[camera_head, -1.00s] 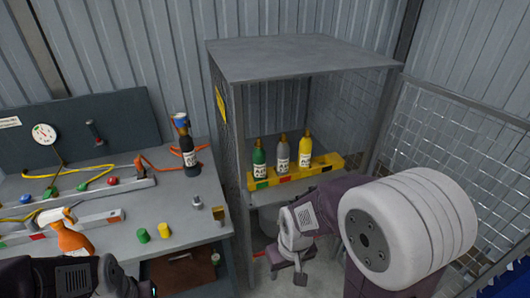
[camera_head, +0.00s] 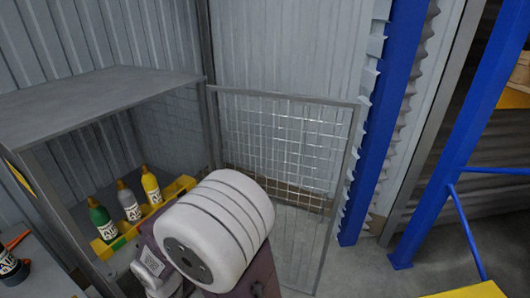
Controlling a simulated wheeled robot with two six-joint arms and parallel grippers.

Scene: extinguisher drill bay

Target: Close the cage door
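The cage door (camera_head: 283,135) is a grey-framed wire mesh panel. It stands open, swung out to the right of the cage (camera_head: 95,95). Its hinge side is at the cage's right front post, and its free edge is near the blue post. The cage front is open. My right arm crosses in front of the cage opening and hides the lower left part of the door. Its wrist shows at the bottom edge, but the fingers are out of the picture. My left gripper is not in the picture.
Green (camera_head: 103,220), grey (camera_head: 128,202) and yellow (camera_head: 151,186) bottles stand in a yellow rack (camera_head: 180,188) inside the cage. A blue post (camera_head: 385,120) and a blue rack frame (camera_head: 460,140) stand at the right. Floor (camera_head: 375,270) is clear right of the door.

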